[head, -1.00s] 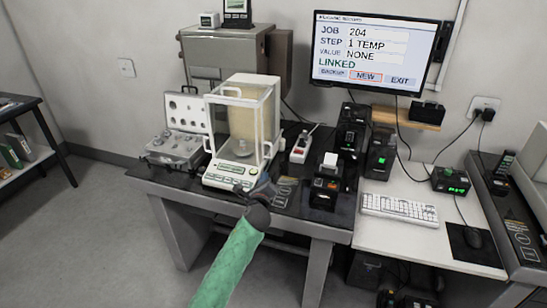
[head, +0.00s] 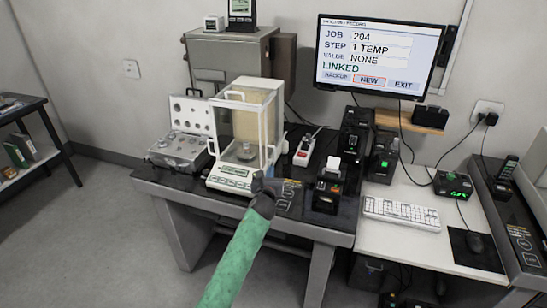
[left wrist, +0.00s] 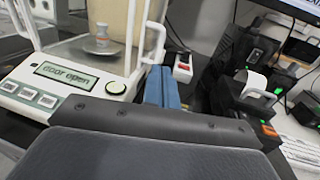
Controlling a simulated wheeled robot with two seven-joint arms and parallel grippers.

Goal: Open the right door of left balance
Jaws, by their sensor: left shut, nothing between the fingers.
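The left balance (head: 228,180) is a white-framed glass case on the dark table, with a keypad and display in front. In the left wrist view its display (left wrist: 66,77) reads "door open". A small metallic weight (left wrist: 102,42) stands inside on the pan. The balance's right door handle (left wrist: 156,42) is a white bar on the right side; how far that door stands open I cannot tell. My left gripper (head: 268,181) is at the balance's front right corner. In the left wrist view its blue fingers (left wrist: 162,86) are shut and empty, close to the handle. My right gripper is out of view.
An open weight case (head: 180,150) stands left of the balance. A power strip (head: 305,151) and a small printer (head: 328,192) stand to the right on the black table (head: 190,193). A keyboard (head: 400,212) lies farther right. The monitor (head: 380,60) hangs behind.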

